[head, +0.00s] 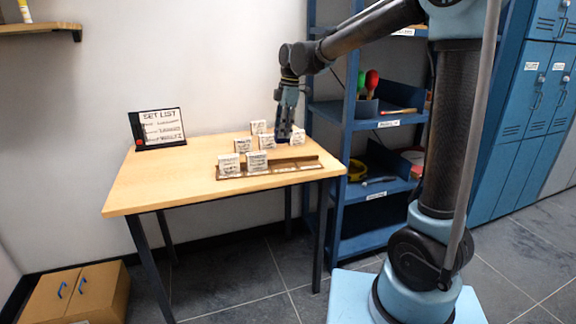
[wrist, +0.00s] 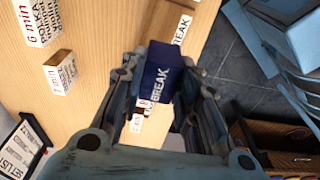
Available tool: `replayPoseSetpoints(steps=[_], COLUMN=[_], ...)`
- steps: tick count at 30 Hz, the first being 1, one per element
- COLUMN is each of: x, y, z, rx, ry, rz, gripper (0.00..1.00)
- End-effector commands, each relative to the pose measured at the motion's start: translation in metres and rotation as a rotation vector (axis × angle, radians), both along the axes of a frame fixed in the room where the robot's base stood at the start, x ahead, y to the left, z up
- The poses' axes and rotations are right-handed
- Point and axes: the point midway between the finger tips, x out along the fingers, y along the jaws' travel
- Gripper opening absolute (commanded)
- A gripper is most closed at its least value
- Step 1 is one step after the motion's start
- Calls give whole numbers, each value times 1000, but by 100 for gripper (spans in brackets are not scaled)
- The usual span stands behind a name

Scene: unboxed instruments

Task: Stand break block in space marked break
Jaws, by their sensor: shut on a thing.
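The break block (wrist: 164,78) is dark blue with BREAK in white letters, seen in the wrist view between my fingers. A white lettered face shows at its far end. My gripper (wrist: 160,105) is shut on it. In the head view my gripper (head: 284,128) points down over the table's back right part, behind the rack. The block is mostly hidden there; I cannot tell whether it touches the table. The long brown rack (head: 292,170) lies near the table's front right edge. Two white lettered blocks stand at its left; its right part looks empty. Its space labels are too small to read.
Several white lettered blocks (head: 258,127) stand behind the rack, one (head: 298,137) close right of my gripper. The set list board (head: 158,128) stands at the table's back left. A blue shelf (head: 340,200) rises right of the table.

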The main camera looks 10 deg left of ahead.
Motion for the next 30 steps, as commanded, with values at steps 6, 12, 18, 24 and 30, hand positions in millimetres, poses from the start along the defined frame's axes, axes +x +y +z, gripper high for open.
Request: replayPoseSetpoints(steps=[6,12,18,24,30], x=[-2,2,3,3,3], y=[-4,-10,-11,-12,-12], z=[-16,-47,-59,-82,-98], rx=[-1,-1,-1,-1,-1], ry=[0,0,0,-1,-1], rz=[37,26,23,22,21], gripper=[6,6,6,6,6])
